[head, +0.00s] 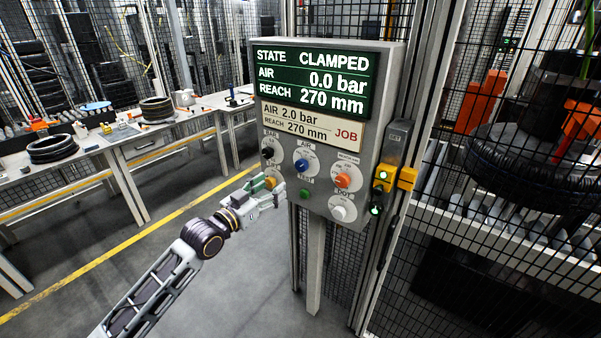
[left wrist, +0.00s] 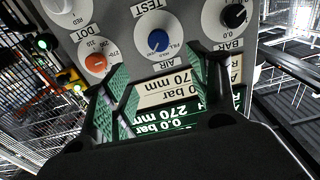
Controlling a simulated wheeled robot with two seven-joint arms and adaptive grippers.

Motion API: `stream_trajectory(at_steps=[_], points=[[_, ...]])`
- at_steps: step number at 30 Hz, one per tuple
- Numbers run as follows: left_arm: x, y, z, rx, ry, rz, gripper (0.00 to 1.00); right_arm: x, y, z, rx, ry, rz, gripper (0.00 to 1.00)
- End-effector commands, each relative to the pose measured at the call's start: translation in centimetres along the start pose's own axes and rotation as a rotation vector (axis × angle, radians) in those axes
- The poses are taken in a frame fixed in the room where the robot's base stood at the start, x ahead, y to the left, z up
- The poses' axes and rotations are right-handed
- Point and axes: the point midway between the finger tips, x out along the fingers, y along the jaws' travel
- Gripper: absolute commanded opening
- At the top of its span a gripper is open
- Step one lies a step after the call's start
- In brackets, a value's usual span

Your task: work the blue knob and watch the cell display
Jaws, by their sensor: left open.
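The blue knob (head: 301,165) sits on a white dial labelled AIR, in the middle of the grey control box. It also shows in the left wrist view (left wrist: 158,41), upside down. The cell display (head: 313,80) reads STATE CLAMPED, AIR 0.0 bar, REACH 270 mm. The job plate (head: 309,124) below it reads AIR 2.0 bar, REACH 270 mm. My left gripper (head: 272,184) is open at the lower left of the box, left of and below the blue knob and apart from it. In the left wrist view its green-padded fingers stand apart with nothing between them. My right gripper is not in view.
A black knob (head: 267,152), an orange knob (head: 342,180), a white knob (head: 339,213) and a green button (head: 304,194) surround the blue knob. A yellow switch unit (head: 384,178) is at the box's right. Mesh fencing stands behind. A bench (head: 130,143) with tyres is at left.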

Motion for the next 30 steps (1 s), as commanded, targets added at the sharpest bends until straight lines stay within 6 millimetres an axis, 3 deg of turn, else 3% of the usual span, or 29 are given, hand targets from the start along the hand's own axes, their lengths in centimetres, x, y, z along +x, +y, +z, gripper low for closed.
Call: stream_trajectory(at_steps=[20,30], points=[[0.3,0.1,0.5,-0.026,-0.022,0.007,0.6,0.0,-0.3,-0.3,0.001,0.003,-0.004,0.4],[2.5,0.1,0.5,-0.027,-0.021,0.007,0.6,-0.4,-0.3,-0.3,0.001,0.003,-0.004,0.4]])
